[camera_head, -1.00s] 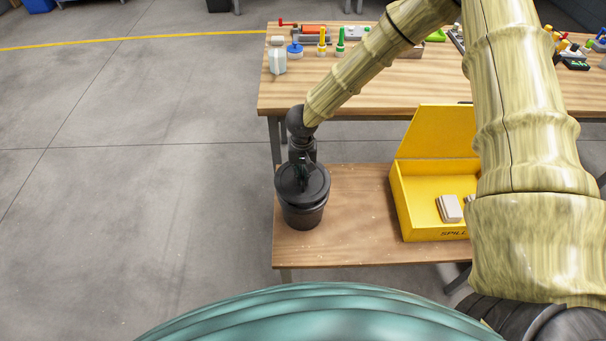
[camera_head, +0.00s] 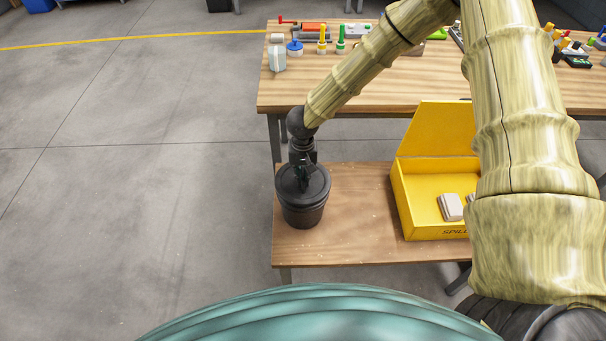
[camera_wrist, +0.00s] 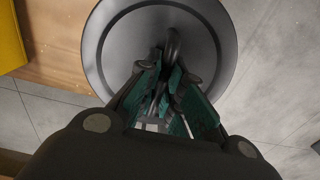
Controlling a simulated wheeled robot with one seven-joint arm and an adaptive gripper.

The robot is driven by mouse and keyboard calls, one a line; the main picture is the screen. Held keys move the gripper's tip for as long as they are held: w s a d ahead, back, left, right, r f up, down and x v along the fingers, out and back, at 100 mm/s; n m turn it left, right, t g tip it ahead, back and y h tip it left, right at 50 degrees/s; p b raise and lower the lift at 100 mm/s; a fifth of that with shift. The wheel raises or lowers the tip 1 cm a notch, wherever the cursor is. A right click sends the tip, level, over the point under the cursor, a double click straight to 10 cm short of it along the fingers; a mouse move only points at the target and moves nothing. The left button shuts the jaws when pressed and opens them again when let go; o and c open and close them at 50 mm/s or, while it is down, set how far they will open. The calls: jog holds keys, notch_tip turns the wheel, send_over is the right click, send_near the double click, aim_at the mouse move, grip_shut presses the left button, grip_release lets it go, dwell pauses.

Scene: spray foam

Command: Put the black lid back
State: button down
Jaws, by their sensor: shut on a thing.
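The black lid (camera_head: 316,184) lies on top of the black bucket (camera_head: 303,216) at the left end of the low wooden table, and looks about level on the rim. In the wrist view the round lid (camera_wrist: 112,50) fills the upper middle, with a dark handle (camera_wrist: 173,45) standing up from its centre. My gripper (camera_head: 303,184) points down at the lid's middle. Its green-lined fingers (camera_wrist: 165,88) are shut on the handle. The bucket's rim is hidden under the lid, so I cannot tell whether the lid is fully pressed down.
An open yellow box (camera_head: 425,213) with pale blocks (camera_head: 450,207) stands right of the bucket on the low table (camera_head: 345,245). A higher workbench (camera_head: 290,100) behind holds bottles and tools. The floor to the left is clear.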

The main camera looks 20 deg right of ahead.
jog(key=shift+f, duration=0.35)
jog(key=c, duration=1.5)
grip_release()
